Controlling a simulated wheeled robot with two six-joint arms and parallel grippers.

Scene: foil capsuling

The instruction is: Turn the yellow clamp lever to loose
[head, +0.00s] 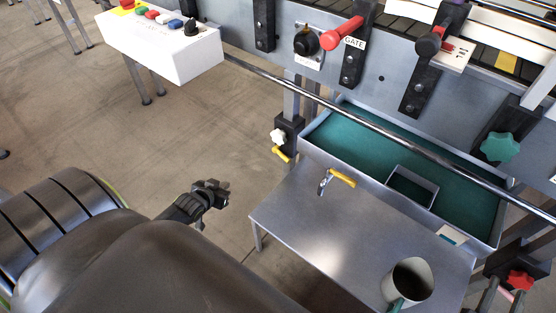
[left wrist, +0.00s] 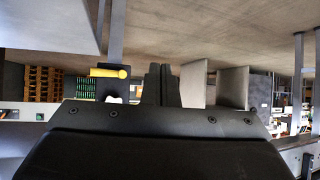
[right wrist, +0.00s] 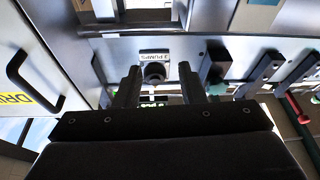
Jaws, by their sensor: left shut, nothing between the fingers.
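A yellow lever (head: 281,154) sits low on a black clamp block on the post at the table's back left corner, under a white knob (head: 278,136). In the left wrist view a yellow lever (left wrist: 108,72) and white knob (left wrist: 115,98) lie left of the fingers. My right gripper (right wrist: 157,80) is open and empty, outside the head view.
A grey cup (head: 409,280) stands at the table's front right. A white button box (head: 165,55) is at upper left. The floor left of the table is clear.

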